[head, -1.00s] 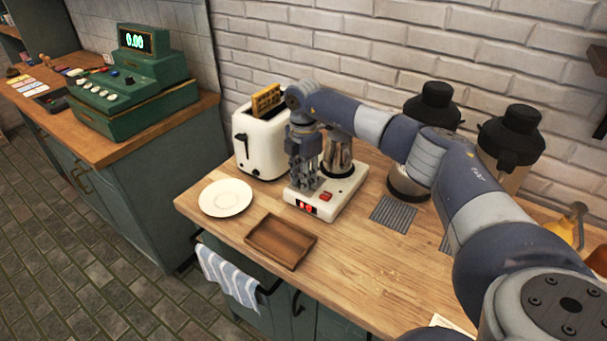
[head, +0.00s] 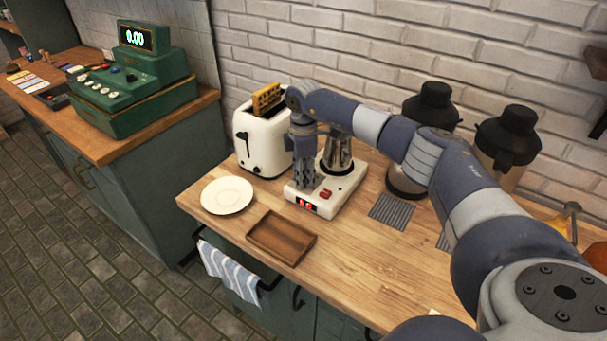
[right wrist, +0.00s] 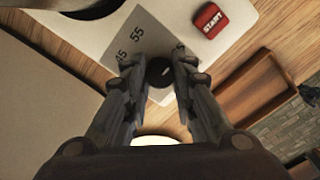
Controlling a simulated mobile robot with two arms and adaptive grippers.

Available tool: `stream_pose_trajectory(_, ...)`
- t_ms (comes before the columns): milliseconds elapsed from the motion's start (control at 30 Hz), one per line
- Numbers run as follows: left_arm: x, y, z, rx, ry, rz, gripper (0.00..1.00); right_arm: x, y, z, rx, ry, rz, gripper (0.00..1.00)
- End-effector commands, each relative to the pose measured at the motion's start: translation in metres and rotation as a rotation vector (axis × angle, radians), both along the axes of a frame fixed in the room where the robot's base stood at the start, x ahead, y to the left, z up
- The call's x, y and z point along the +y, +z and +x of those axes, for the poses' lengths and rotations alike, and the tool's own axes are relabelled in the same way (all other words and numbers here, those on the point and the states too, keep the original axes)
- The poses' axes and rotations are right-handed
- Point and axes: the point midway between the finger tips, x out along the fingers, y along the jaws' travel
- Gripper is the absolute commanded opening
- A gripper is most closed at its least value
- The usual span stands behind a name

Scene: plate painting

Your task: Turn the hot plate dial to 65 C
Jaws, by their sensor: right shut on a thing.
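The white hot plate (head: 346,198) stands on the wooden counter, with a small red-lit display (head: 307,205) on its front; its digits are too small to read. A red START button (head: 326,194) sits beside it and shows large in the right wrist view (right wrist: 210,18). My right gripper (head: 303,186) points straight down at the hot plate's front left. In the right wrist view its fingers (right wrist: 158,74) are shut on the dark round dial (right wrist: 159,72). My left gripper is out of view.
A metal pot (head: 338,150) stands on the hot plate's back. A white toaster (head: 262,140) stands close behind my gripper. A white plate (head: 227,195) and a wooden tray (head: 269,240) lie in front. Dark-lidded dispensers stand to the right.

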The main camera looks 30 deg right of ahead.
Motion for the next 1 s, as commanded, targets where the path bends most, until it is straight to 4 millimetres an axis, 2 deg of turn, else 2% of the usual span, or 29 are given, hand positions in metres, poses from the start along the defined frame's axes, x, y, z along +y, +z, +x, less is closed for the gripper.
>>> stream_pose_trajectory(300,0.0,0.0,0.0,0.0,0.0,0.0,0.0,-0.001,0.002,0.002,-0.007,-0.004,0.0,0.0)
stream_pose_trajectory(333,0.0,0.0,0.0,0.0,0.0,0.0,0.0,-0.001,0.002,0.002,-0.007,-0.004,0.0,0.29)
stream_pose_trajectory(400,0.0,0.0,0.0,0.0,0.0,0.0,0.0,-0.001,0.002,0.002,-0.007,-0.004,0.0,0.45)
stream_pose_trajectory(767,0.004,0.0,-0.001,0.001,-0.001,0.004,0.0,0.0,0.002,0.001,-0.002,-0.001,0.0,0.46)
stream_pose_trajectory(867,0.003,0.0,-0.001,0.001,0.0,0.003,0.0,0.0,0.01,0.001,-0.004,-0.001,0.001,0.46)
stream_pose_trajectory(1000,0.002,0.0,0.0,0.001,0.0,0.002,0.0,0.0,0.035,0.002,-0.007,0.0,0.0,0.46)
